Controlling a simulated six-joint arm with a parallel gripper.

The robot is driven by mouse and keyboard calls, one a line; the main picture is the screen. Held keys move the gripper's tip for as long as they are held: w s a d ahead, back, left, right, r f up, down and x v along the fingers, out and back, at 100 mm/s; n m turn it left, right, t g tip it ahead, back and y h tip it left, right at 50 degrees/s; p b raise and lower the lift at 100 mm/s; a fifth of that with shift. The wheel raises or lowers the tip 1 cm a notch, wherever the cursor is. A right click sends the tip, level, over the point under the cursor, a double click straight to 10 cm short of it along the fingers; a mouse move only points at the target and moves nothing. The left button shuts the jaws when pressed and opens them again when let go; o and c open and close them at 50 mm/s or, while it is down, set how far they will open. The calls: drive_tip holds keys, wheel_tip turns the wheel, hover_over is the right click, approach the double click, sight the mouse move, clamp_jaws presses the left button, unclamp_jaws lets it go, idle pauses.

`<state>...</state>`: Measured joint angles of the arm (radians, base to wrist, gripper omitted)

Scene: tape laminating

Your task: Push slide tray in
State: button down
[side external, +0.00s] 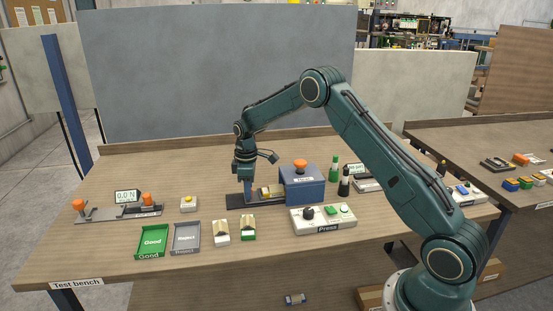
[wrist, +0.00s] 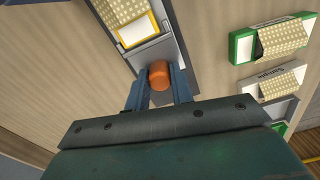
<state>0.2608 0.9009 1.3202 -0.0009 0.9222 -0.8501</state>
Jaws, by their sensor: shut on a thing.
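The slide tray (wrist: 150,52) is grey and carries a yellow-edged piece (wrist: 138,30) with a patterned strip on it. In the side external view the tray's load (side external: 271,191) shows just left of the blue press housing (side external: 302,184), on a dark base plate (side external: 236,202). My gripper (wrist: 159,80) is shut on the orange knob (wrist: 159,73) at the tray's near end, one blue finger on each side. In the side external view my gripper (side external: 248,199) points down over the left part of the base plate, and the knob is hidden there.
A press control box (side external: 323,218) stands in front of the housing. Two bottles (side external: 335,169) stand behind it to the right. Green and white sample holders (side external: 248,228), a green Good tray (side external: 152,241) and a grey Reject tray (side external: 186,238) lie front left. A force gauge (side external: 126,197) sits far left.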

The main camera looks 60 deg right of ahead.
drive_tip(key=s+d, duration=0.5)
drive_tip(key=shift+s+d, duration=0.25)
drive_tip(key=shift+d, duration=0.1)
drive_tip(key=c, duration=1.2)
unclamp_jaws()
drive_tip(key=shift+a+r, duration=0.1)
wheel_tip(320, 180, up, 14)
